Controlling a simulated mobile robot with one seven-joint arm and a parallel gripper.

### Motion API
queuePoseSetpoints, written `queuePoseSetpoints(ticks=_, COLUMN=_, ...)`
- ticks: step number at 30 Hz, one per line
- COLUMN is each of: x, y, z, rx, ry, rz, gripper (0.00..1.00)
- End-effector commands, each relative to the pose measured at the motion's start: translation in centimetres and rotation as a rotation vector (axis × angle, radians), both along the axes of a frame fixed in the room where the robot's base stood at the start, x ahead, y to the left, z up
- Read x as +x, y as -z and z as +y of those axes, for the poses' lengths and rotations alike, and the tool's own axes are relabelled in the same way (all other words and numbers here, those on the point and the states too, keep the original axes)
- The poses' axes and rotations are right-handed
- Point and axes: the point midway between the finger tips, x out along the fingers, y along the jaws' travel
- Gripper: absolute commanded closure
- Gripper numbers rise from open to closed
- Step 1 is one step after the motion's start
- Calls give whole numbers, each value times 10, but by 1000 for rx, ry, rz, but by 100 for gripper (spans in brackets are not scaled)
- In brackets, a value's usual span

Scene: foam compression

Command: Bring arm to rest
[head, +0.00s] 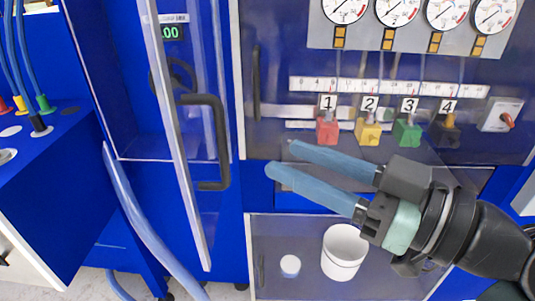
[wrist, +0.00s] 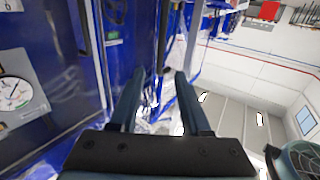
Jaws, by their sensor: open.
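My gripper (head: 280,160) is open and empty, with its two long blue fingers apart and pointing left in the head view. It is in front of the blue machine, below the row of numbered coloured blocks. In the wrist view my gripper (wrist: 158,80) shows both fingers spread with nothing between them. My black arm comes in from the lower right of the head view.
A clear door (head: 182,130) with a black handle (head: 220,140) stands left of the fingers. A red block (head: 327,130), yellow block (head: 367,133) and green block (head: 407,134) sit behind. A white cup (head: 343,250) is below. Gauges (head: 393,10) line the top.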

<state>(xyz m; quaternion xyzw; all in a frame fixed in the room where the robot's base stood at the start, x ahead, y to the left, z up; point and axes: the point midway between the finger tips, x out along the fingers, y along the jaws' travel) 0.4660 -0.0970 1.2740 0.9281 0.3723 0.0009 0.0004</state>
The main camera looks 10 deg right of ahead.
Motion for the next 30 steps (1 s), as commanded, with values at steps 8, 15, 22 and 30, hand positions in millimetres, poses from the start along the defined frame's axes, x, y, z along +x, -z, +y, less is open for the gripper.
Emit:
queuePoseSetpoints(ticks=8, x=-7, y=-1, z=-7, rx=1, ry=0, rz=-1, gripper=53)
queuePoseSetpoints(ticks=15, x=-7, y=-1, z=-6, rx=1, ry=0, rz=-1, gripper=53)
queuePoseSetpoints(ticks=22, x=11, y=-9, z=2, rx=5, ry=58, rz=8, gripper=53)
queuePoseSetpoints(ticks=30, x=68, y=-73, z=36, rx=57, ry=380, rz=-94, gripper=53)
